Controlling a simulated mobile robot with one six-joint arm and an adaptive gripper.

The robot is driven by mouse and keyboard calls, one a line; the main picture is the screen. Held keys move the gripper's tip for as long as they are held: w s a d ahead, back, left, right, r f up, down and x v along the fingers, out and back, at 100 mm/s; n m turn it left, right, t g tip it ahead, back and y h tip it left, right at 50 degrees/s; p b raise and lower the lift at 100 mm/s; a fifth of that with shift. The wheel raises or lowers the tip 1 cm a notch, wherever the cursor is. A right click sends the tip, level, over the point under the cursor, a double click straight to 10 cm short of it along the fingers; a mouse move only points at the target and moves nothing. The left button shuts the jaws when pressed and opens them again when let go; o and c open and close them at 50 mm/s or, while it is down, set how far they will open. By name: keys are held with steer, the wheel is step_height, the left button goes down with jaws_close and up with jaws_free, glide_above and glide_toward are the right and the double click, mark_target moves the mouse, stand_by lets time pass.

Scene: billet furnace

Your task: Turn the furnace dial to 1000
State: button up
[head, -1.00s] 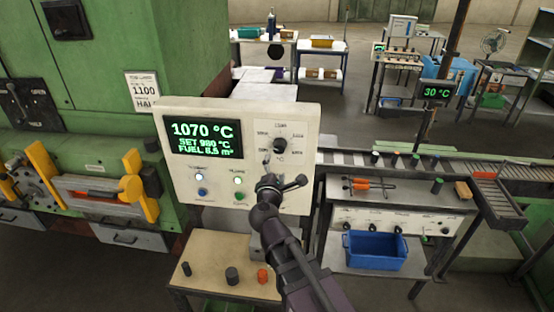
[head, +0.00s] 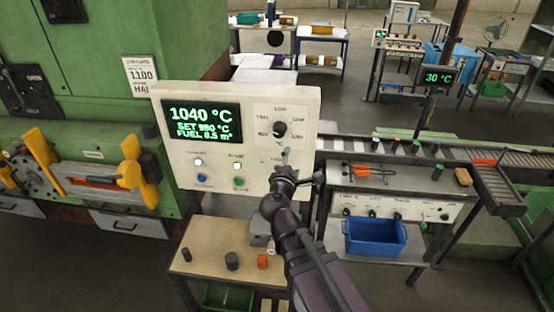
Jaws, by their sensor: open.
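The furnace dial (head: 280,129) is a black knob on a white scale plate at the upper right of the cream control panel (head: 255,178). The scale numbers are too small to read surely, and I cannot tell exactly where the knob points. The green display (head: 201,120) reads 1040 °C, SET 980 °C, FUEL 8.5 m³. My gripper (head: 303,170) is open and empty in front of the panel's lower right, below the dial and apart from it. It hides part of the panel's lower right.
The green furnace (head: 75,105) with yellow clamps stands at left. A small table (head: 205,262) with dark and orange cylinders is below the panel. A roller conveyor (head: 350,150) and a blue bin (head: 375,237) are at right.

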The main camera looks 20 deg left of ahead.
steer(key=w+d+f+m+g+h+b, duration=0.2)
steer(key=d+f+m+g+h+b, duration=0.15)
steer(key=d+f+m, duration=0.55)
steer(key=w+d+f+m+g+h+b, duration=0.2)
steer(key=d+f+m+g+h+b, duration=0.15)
steer(key=d+f, duration=0.7)
steer(key=s+d+f+m+g+y+b, duration=0.2)
steer(key=s+d+f+m+g+b, duration=0.3)
steer(key=d+f, duration=0.2)
steer(key=s+d+f+m+g+y+b, duration=0.3)
steer(key=s+d+f+m+g+b, duration=0.2)
steer(key=d+f, duration=0.3)
steer(key=shift+s+d+f+m, duration=0.25)
steer(key=shift+s+d+m, duration=0.35)
steer(key=shift+d, duration=0.85)
steer(key=shift+w, duration=0.1)
steer(key=c, duration=0.6)
steer(key=shift+o, duration=0.2)
